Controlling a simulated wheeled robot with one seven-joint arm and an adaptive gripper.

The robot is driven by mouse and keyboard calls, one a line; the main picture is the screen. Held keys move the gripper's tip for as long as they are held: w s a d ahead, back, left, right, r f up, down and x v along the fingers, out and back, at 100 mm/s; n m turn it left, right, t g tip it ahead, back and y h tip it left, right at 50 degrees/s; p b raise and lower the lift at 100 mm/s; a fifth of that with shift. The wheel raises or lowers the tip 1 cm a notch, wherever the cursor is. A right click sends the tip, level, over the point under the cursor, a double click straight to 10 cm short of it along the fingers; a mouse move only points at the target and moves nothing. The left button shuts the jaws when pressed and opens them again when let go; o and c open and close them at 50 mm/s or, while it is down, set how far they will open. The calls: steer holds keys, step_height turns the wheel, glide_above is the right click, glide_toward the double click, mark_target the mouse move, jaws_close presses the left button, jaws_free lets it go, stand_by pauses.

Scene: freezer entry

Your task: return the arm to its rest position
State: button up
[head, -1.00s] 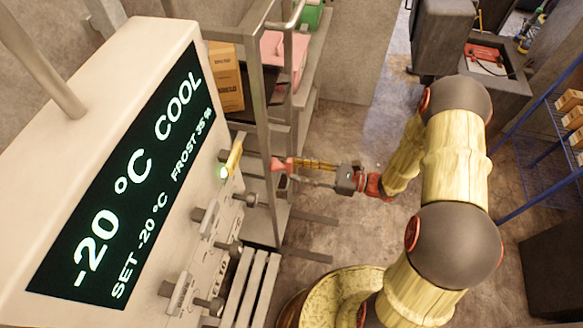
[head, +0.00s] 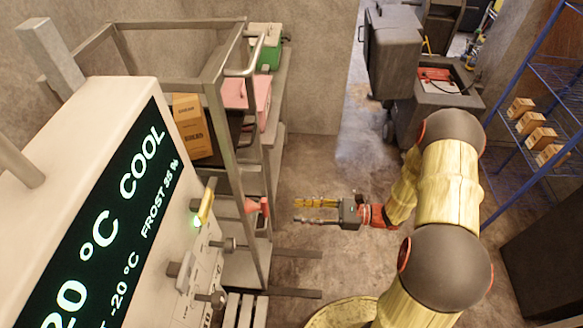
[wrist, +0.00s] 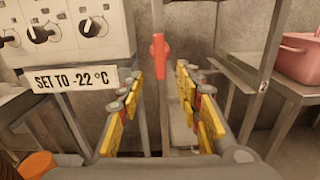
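My gripper (head: 297,211) is in the head view's middle, at the end of my yellow and grey arm, fingers pointing left. It is open, with nothing between the fingers. In the wrist view, its yellow-padded fingers (wrist: 165,110) stand wide apart. A red handle-like piece (head: 258,207) is just left of the fingertips in the head view, with a gap between. The red piece also shows in the wrist view (wrist: 159,55), ahead of the fingers and upright. My arm is still stretched out toward the panel side.
A control panel with a display (head: 100,225) fills the lower left; it bears a yellow lever (head: 206,203) and knobs. A blue shelf (head: 545,90) stands right. A wrist-view sign (wrist: 75,79) reads "SET TO -22 °C".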

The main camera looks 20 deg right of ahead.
steer(key=s+a+f+n+g+h, duration=0.2)
steer(key=s+f+n+g, duration=0.25)
steer(key=s, duration=0.45)
steer(key=s+d+r+n+g+h+b, duration=0.2)
steer(key=s+d+r+n+g+h, duration=0.3)
steer(key=s+n+h, duration=0.15)
steer(key=d+r+n+t+h+b, duration=0.2)
steer(key=d+r+n+t+h, duration=0.15)
steer(key=r+n+h, duration=0.45)
steer(key=a+r+n+t+b, duration=0.2)
steer(key=a+r+n+t, duration=0.1)
steer(key=r, duration=0.9)
steer(key=shift+a+t, duration=0.65)
steer(key=shift+t, duration=0.55)
steer(key=shift+h, duration=0.25)
